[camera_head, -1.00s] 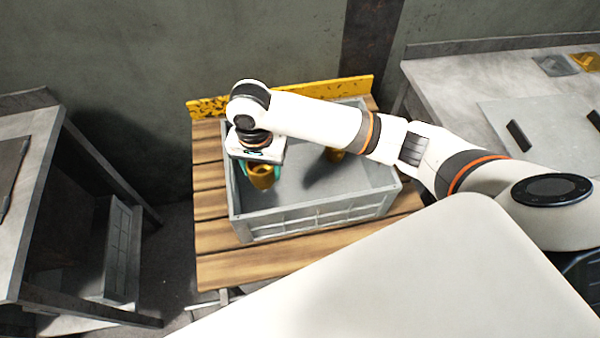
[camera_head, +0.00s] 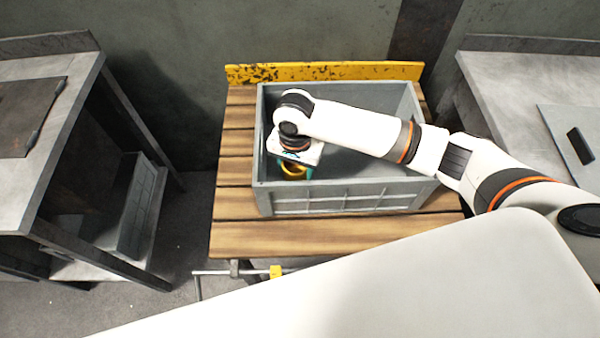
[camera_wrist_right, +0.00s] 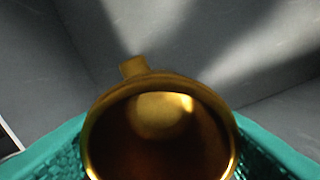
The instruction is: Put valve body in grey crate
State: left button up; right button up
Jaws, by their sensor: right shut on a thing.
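The grey crate (camera_head: 340,198) stands on a slatted wooden table. My right gripper (camera_head: 295,172) points down inside the crate, near its left end. It is shut on the valve body (camera_head: 292,168), a hollow brass-coloured part. In the right wrist view the valve body (camera_wrist_right: 158,135) sits between the teal finger pads, its round opening facing the camera and a small stub at its far side. Grey crate surfaces show behind it. I cannot tell whether it touches the crate floor. My left gripper is not in view.
The wooden table (camera_head: 240,238) has a yellow, worn back board (camera_head: 325,72) and a clamp (camera_head: 240,271) at its front edge. Grey workbenches stand at the left (camera_head: 75,120) and right (camera_head: 500,80). Open floor lies between the left bench and the table.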

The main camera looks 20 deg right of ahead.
jog(key=shift+f, duration=1.95)
jog(key=o, duration=1.3)
jog(key=shift+f, duration=0.15)
jog(key=shift+c, duration=0.2)
notch_tip(320, 180, up, 12)
jog(key=shift+p, duration=0.3)
jog(key=shift+r, duration=0.2)
